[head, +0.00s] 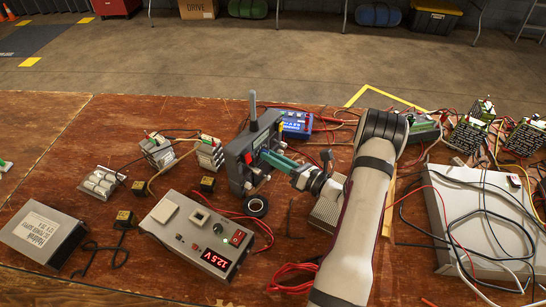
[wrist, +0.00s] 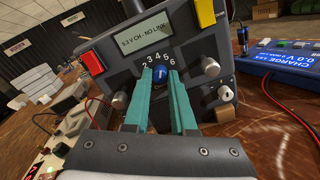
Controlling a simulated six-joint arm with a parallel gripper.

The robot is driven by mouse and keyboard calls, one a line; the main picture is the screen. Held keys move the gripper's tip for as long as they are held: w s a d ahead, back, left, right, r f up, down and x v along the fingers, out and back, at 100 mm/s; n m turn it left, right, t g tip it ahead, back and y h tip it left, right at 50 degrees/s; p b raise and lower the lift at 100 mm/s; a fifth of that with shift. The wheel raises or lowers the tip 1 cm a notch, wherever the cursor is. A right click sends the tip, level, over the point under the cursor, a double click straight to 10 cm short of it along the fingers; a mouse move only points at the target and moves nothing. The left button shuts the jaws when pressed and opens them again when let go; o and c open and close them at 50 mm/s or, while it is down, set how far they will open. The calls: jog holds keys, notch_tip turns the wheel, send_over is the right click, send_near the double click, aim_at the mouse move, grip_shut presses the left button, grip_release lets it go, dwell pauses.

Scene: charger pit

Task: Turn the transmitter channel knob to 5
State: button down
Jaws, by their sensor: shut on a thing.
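The dark grey transmitter (head: 236,172) stands upright on the bench with its antenna up; its front fills the upper wrist view (wrist: 135,55). Its small screen (wrist: 145,37) appears to read "5.3 V CH - NO LINK". The blue channel knob (wrist: 160,72) has a white pointer mark and an arc of numbers, including 3, 4, 5 and 6, above it. I cannot tell exactly which number the mark meets. My gripper (head: 265,154), with teal fingers, reaches in from the right. Its fingertips (wrist: 160,78) are shut on the knob's two sides and hide part of the dial.
On the transmitter are a red button (wrist: 91,57), a yellow button (wrist: 205,14) and silver knobs. A blue charger (head: 297,124) stands behind it. A power supply (head: 205,228) reading 12.5, black tape (head: 257,207) and red wires lie in front. The far left bench is mostly clear.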

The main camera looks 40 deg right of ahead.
jog(key=shift+m, duration=1.5)
jog(key=c, duration=0.7)
grip_release()
jog(key=shift+c, duration=0.2)
jog(key=v, duration=1.5)
jog(key=shift+s+d, duration=0.15)
jog(key=shift+s, duration=0.25)
